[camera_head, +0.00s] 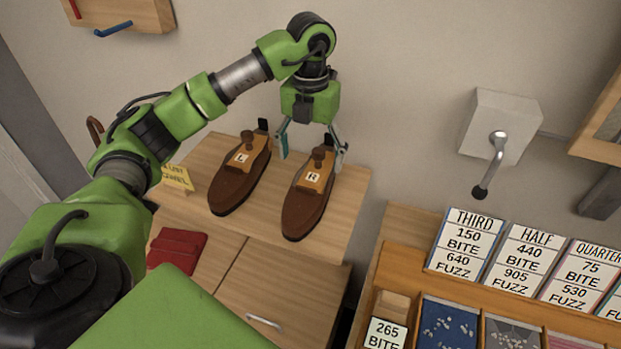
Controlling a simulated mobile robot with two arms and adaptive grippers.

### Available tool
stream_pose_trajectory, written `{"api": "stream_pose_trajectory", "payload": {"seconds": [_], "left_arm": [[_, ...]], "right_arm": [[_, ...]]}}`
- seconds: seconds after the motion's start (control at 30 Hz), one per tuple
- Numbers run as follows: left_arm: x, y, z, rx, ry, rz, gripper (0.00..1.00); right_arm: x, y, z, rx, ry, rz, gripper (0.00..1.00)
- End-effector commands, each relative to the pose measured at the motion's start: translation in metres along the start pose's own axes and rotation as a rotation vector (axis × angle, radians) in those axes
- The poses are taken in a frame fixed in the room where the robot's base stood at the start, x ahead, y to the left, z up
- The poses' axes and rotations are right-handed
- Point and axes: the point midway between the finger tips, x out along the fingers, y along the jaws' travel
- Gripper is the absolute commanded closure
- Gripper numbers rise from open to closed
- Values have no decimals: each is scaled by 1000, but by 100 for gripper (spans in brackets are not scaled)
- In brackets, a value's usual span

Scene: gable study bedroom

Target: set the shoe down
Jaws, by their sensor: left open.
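Two brown wooden shoe forms stand side by side on a wooden cabinet top (345,215). The left shoe (232,186) bears an L label, and the right shoe (303,208) bears an R label. Both rest on the surface with their toes toward me. My left gripper (312,155) points down over the heel end of the R shoe. Its fingers are apart, one on each side of that shoe's knob, and I see no grip on it. My right gripper is not in view.
A yellow sign (177,178) stands left of the L shoe. A red folded item (177,248) lies lower left. To the right are a desk with price cards (467,243) and trays, and a wall box with a crank (493,160).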

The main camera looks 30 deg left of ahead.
Motion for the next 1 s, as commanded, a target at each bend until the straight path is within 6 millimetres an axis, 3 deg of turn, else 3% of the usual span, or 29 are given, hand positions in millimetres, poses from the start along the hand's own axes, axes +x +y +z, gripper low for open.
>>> {"api": "stream_pose_trajectory", "payload": {"seconds": [0.1, 0.3, 1.0], "left_arm": [[-17, 0, 1, -1, -3, -1, 23], [-30, 0, 0, 0, 0, -1, 23], [-30, 0, 0, 0, 1, 0, 23]], "right_arm": [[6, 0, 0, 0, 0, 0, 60], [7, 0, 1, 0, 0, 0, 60], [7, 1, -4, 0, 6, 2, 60]]}}
